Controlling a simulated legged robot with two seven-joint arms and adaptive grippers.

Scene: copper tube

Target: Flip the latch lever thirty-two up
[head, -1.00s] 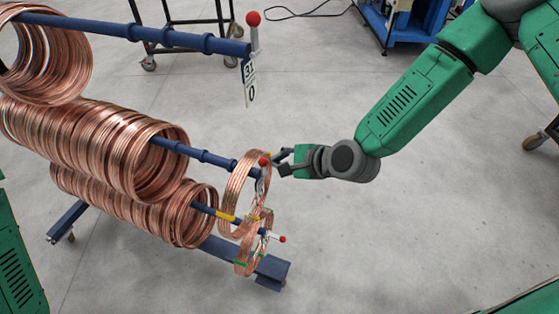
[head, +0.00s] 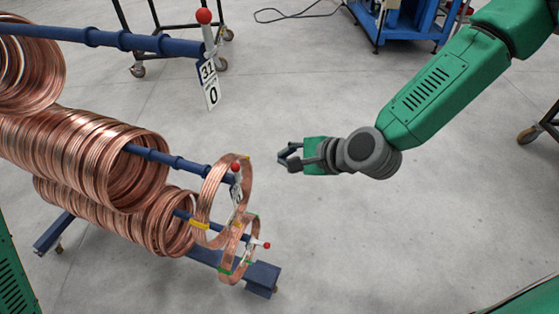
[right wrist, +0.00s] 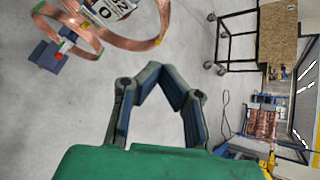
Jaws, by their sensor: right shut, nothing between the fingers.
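A latch lever with a red ball (head: 235,167) stands upright at the end of the middle blue rod; its tag is too small to read in the head view. In the right wrist view a tag (right wrist: 108,10), cut by the top edge, shows a 0 and a 2. A lower lever's red ball (head: 266,245) points out to the right. The top lever (head: 204,16) stands upright beside tags (head: 209,82) reading 31 and 0. My right gripper (head: 282,157) is shut and empty, right of the middle lever and apart from it. My left gripper is out of view.
Copper coils (head: 95,160) hang on blue rods at left. Loose copper rings (head: 208,203) surround the middle and lower rod ends. The rack foot (head: 262,278) rests on the floor. A blue machine (head: 410,20) and wheeled frame stand behind. Floor right of the rods is clear.

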